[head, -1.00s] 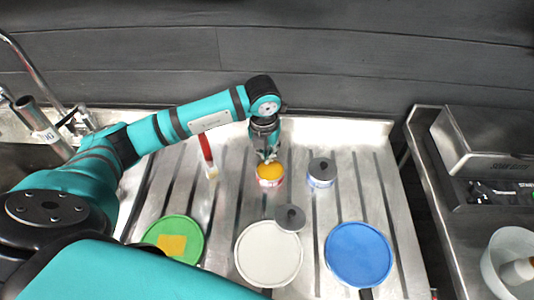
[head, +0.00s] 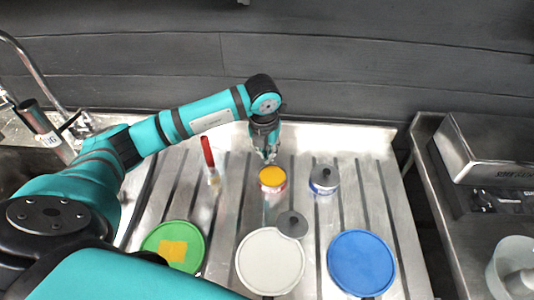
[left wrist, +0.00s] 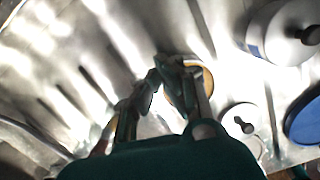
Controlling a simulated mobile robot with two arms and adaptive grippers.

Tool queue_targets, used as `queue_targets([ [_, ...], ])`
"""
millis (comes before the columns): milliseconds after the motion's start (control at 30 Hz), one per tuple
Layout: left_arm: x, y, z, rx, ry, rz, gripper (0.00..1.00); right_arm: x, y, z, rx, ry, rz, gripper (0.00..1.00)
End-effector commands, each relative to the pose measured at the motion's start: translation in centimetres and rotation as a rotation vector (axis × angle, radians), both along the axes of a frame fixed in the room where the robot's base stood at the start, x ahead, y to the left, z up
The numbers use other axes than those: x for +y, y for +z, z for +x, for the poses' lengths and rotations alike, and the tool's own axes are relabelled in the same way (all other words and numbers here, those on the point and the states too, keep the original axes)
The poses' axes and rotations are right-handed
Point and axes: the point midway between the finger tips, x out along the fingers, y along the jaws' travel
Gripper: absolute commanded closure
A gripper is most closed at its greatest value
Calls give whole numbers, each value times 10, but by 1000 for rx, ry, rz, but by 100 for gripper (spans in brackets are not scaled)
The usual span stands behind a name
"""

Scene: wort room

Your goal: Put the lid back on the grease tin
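The open tin (head: 273,187), with yellow-orange content on top, stands on the grooved steel drainboard. A grey knobbed lid (head: 292,224) lies on the far right edge of the white round plate; it also shows in the left wrist view (left wrist: 238,122). My left gripper (head: 268,159) is just above and behind the open tin. In the left wrist view its fingertips (left wrist: 160,68) come together with nothing visible between them, and the fingers partly cover the tin (left wrist: 187,95). My right gripper is out of view.
A second tin (head: 323,186) with a grey knobbed lid stands right of the open one. A red-handled brush (head: 207,152) stands to its left. Green (head: 192,236), white (head: 268,265) and blue (head: 361,263) round pieces lie in front. A dark wall is behind.

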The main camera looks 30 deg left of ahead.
Motion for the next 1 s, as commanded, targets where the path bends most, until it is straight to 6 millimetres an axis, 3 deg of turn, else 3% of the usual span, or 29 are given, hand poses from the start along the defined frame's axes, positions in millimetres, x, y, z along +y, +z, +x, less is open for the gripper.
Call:
queue_targets([
  [1000,16,5,13,0,1,0,100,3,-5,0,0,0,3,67],
])
